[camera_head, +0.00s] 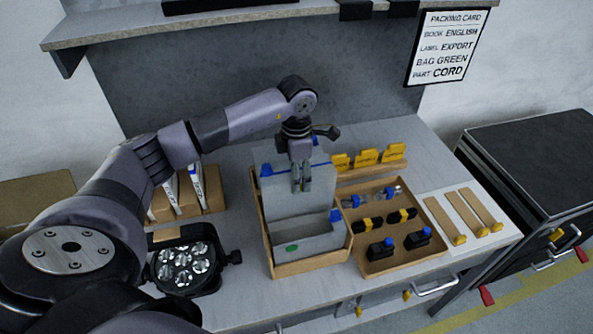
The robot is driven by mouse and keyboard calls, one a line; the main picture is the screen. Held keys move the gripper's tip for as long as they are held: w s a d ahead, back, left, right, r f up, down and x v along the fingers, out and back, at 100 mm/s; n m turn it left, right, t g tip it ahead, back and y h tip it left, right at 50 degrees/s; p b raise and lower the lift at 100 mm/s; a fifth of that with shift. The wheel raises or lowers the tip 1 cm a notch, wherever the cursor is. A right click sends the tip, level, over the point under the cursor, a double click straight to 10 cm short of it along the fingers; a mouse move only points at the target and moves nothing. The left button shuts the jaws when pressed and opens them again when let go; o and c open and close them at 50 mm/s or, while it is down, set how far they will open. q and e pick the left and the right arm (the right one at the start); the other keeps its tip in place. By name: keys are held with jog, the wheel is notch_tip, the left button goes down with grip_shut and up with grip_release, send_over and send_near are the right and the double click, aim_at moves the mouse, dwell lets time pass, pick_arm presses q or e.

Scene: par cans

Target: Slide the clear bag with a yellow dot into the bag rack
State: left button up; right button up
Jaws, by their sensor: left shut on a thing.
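My left gripper (301,186) points down over the bag rack (312,267), a tan tray-like box in the middle of the bench. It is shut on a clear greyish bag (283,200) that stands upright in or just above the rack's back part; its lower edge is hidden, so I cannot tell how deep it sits. A blue mark shows at the bag's upper left. I can make out no yellow dot on it. In front stands another clear bag (315,243) with a green dot, and a blue mark at its right. My right gripper is not in view.
Right of the rack lies a brown tray (382,262) with black, yellow and blue connectors. Yellow-topped cards (367,158) stand behind it. Left are a par can (186,265) and a book holder (207,196). A packing card (447,47) reads "BAG GREEN". A shelf overhangs the back.

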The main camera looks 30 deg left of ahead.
pick_arm(q)
jog(key=shift+f+b, duration=2.05)
jog(key=shift+f, duration=0.65)
jog(key=o, duration=1.1)
jog(key=shift+o, duration=0.2)
jog(key=shift+r, duration=0.2)
notch_tip(320, 180, up, 12)
jog(key=shift+f, duration=0.15)
jog(key=shift+f, duration=0.1)
